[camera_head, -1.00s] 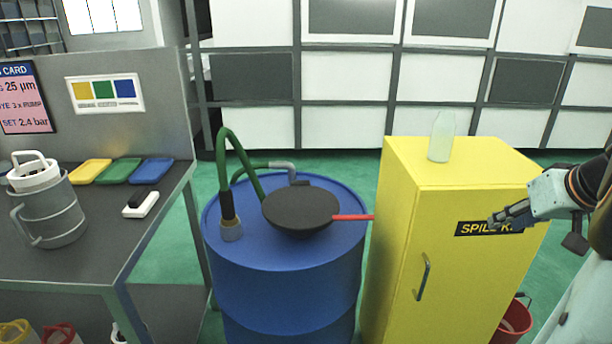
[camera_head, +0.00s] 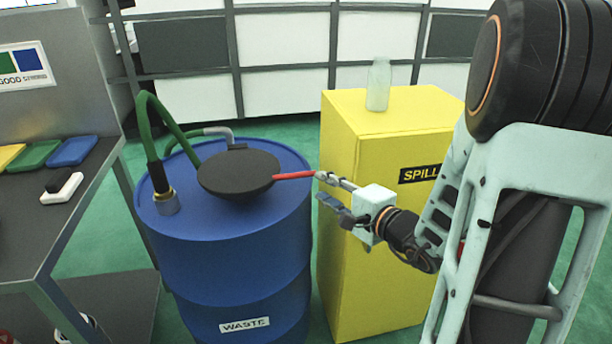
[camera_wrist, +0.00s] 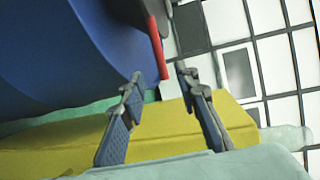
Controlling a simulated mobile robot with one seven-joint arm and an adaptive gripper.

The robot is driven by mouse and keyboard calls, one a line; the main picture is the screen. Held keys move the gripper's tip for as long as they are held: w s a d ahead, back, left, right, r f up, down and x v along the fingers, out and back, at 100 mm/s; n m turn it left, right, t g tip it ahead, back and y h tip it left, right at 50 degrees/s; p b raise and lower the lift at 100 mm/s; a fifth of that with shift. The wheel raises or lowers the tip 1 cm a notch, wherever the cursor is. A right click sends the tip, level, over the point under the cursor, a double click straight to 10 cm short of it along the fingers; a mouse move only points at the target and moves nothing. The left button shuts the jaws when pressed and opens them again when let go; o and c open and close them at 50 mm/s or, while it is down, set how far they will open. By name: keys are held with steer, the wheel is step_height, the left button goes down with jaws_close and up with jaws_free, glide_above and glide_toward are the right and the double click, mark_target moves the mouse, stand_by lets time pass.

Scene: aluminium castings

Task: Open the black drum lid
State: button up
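The black lid (camera_head: 238,172) lies over the top of the blue drum (camera_head: 225,245), which is labelled WASTE. Its red handle (camera_head: 294,175) sticks out to the right past the drum's rim. My gripper (camera_head: 324,190) is at the handle's free end, in front of the yellow cabinet. In the wrist view, my gripper's fingers (camera_wrist: 160,74) are apart, and the tip of the red handle (camera_wrist: 157,48) shows between or just beyond the fingertips. I see no contact. The dark lid (camera_wrist: 128,10) is mostly cut off at the top there.
A yellow spill cabinet (camera_head: 375,240) stands close to the drum's right, with a pale bottle (camera_head: 378,85) on top. A green hose (camera_head: 165,122) and a grey-green pipe (camera_head: 205,133) rise from the drum behind and left of the lid. A workbench (camera_head: 55,220) stands at left.

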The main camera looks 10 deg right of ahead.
mark_target(303, 176)
steer(key=x, duration=1)
steer(key=shift+w+a+b, duration=0.1)
steer(key=shift+b, duration=0.2)
steer(key=shift+c, duration=0.6)
jaws_close()
